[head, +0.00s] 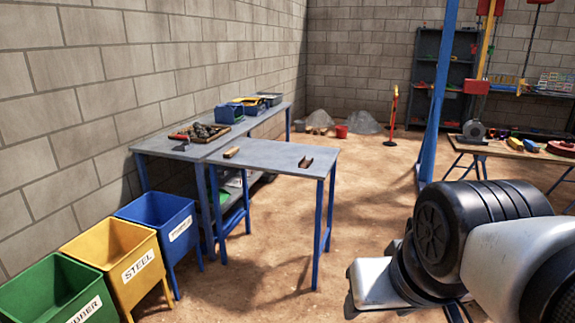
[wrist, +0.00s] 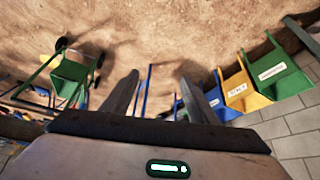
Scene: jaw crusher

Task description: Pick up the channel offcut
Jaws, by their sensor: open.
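A small dark brown channel-shaped piece, which looks like the channel offcut (head: 306,163), lies on the right part of the near grey table (head: 272,160) in the head view. I cannot make it out in the wrist view. My gripper (wrist: 160,82) shows in the wrist view with its two dark fingers apart and nothing between them. It is in the air, well away from the table. The head view shows only part of my arm at the lower right, not the gripper.
A small wooden-looking piece (head: 231,153) lies on the same table. A bench behind holds a tray of parts (head: 200,133) and boxes (head: 229,113). Green (head: 52,290), yellow (head: 113,248) and blue (head: 158,218) bins stand at left. Sandy floor right of the table is open.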

